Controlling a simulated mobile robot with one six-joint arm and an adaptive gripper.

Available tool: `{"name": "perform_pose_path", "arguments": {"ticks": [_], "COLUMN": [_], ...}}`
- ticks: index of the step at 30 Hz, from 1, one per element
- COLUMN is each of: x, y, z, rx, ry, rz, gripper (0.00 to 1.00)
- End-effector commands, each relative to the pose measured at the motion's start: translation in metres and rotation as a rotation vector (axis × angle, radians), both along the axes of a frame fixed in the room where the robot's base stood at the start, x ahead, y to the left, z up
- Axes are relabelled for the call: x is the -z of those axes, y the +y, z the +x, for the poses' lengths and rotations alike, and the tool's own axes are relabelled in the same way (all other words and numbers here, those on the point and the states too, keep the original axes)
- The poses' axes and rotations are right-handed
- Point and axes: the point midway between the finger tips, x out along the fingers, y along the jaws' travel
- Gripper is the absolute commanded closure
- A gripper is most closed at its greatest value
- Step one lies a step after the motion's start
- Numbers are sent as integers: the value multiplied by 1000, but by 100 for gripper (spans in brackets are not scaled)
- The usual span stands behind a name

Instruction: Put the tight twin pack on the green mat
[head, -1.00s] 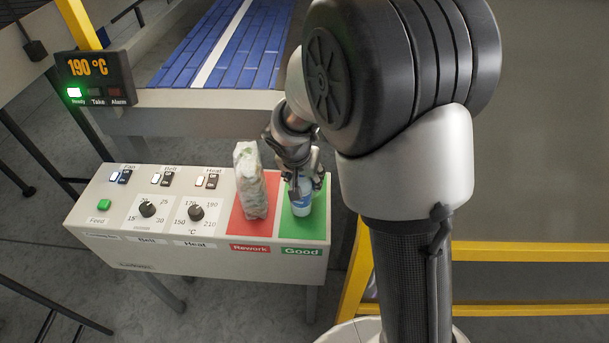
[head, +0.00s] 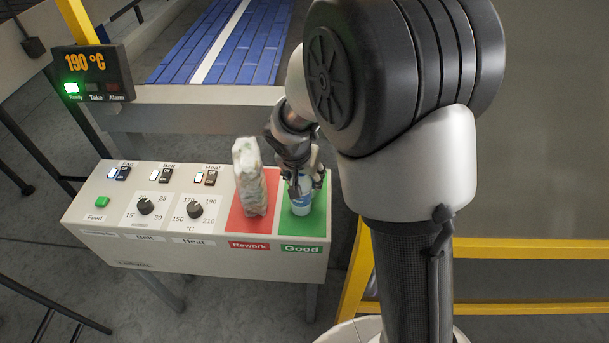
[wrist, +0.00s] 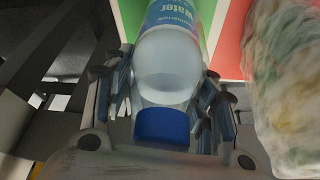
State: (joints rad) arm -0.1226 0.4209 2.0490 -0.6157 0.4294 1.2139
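A water bottle (head: 301,203) with a white-and-blue label stands upright on the green mat (head: 311,226) marked Good. Its blue cap (wrist: 162,126) and clear shoulder show in the wrist view. My gripper (head: 301,183) is over the bottle, with its fingers spread on either side of the upper part; the wrist view shows gaps beside the cap. A tall pack in crinkled clear film (head: 250,180) stands on the red Rework mat (head: 244,222). Its contents look pale green and orange, and I cannot tell whether it is a twin pack. It also shows in the wrist view (wrist: 288,80).
The panel (head: 97,217) has switches, two dials and a green Feed button (head: 102,201) left of the mats. A display (head: 95,72) reads 190 °C with the Ready light green. A blue belt (head: 222,45) lies behind; a yellow frame (head: 360,270) stands right.

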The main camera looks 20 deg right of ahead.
Motion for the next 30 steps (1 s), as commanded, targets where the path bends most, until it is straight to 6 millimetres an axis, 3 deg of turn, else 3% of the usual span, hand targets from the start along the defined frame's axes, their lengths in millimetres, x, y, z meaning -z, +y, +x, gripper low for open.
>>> {"name": "perform_pose_path", "arguments": {"ticks": [8,20,30], "x": [0,-4,-64], "y": [0,1,14], "z": [0,-2,-22], "rx": [0,1,0], "ry": [1,3,-4], "rz": [0,-1,1], "gripper": [28,28,28]}}
